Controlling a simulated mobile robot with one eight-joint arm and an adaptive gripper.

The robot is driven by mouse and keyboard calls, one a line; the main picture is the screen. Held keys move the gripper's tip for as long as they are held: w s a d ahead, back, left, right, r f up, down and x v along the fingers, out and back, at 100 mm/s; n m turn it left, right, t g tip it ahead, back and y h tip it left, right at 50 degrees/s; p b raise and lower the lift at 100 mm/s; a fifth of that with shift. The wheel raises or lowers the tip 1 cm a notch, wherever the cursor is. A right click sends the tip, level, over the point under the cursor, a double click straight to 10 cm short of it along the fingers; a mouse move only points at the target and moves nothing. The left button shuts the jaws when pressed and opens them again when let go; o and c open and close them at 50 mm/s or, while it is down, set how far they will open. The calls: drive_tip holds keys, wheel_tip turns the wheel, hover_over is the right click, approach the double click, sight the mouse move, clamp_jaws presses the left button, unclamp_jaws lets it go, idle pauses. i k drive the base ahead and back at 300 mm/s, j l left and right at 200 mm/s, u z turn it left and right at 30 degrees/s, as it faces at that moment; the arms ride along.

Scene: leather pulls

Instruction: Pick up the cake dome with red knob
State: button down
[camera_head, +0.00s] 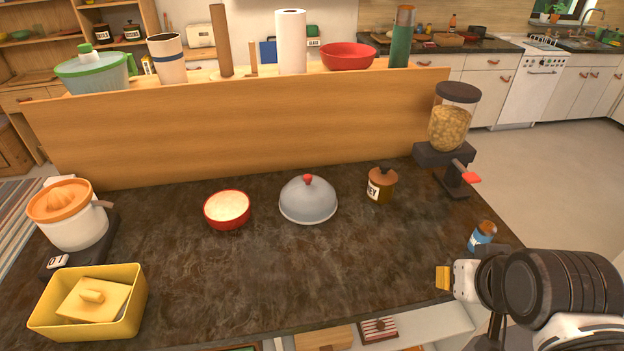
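The cake dome (308,201) is a grey, rounded cover with a small red knob (308,179) on top. It stands upright near the middle of the dark countertop (270,275), towards the back. My gripper (442,278) is at the lower right, over the counter's front right area, well apart from the dome.
A red bowl (227,209) stands left of the dome, and a brown labelled jar (381,185) stands close on its right. A cereal dispenser (452,125), a blue bottle (482,237), a juicer (72,215) and a yellow box (92,305) stand near the sides. A wooden ledge (250,125) rises behind. The front middle is clear.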

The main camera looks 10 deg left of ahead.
sight(306, 199)
drive_tip(key=u, duration=1.3)
drive_tip(key=i+j+z, duration=0.2)
drive_tip(key=z, duration=0.15)
drive_tip(key=i+j+z, duration=0.15)
drive_tip(key=j+z, duration=0.2)
drive_tip(key=i+j+z, duration=0.1)
drive_tip(key=j+z, duration=0.25)
drive_tip(key=l, duration=0.1)
